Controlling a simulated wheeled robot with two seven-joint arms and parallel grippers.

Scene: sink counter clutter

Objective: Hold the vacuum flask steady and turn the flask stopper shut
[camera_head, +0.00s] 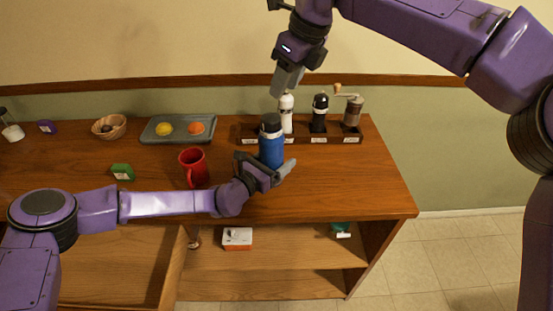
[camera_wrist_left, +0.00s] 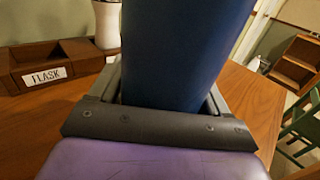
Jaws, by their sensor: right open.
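The vacuum flask (camera_head: 271,150) is blue with a dark stopper (camera_head: 270,122) on its top. It stands roughly upright in front of the wooden rack. My left gripper (camera_head: 272,172) is shut around its lower body. The blue flask body also fills the middle of the left wrist view (camera_wrist_left: 185,50), between the two fingers; its stopper is out of that view. My right gripper (camera_head: 284,84) is open and empty, pointing down above and slightly right of the stopper, apart from it. Whether the flask base touches the counter is hidden by the left gripper.
A wooden rack (camera_head: 344,138) behind holds a white bottle (camera_head: 286,114), a black bottle (camera_head: 319,114) and a grinder (camera_head: 353,112); its FLASK-labelled slot (camera_wrist_left: 44,76) looks empty. A red mug (camera_head: 194,167) stands left of the flask. A tray (camera_head: 178,137) holds two fruits. The counter's right end is clear.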

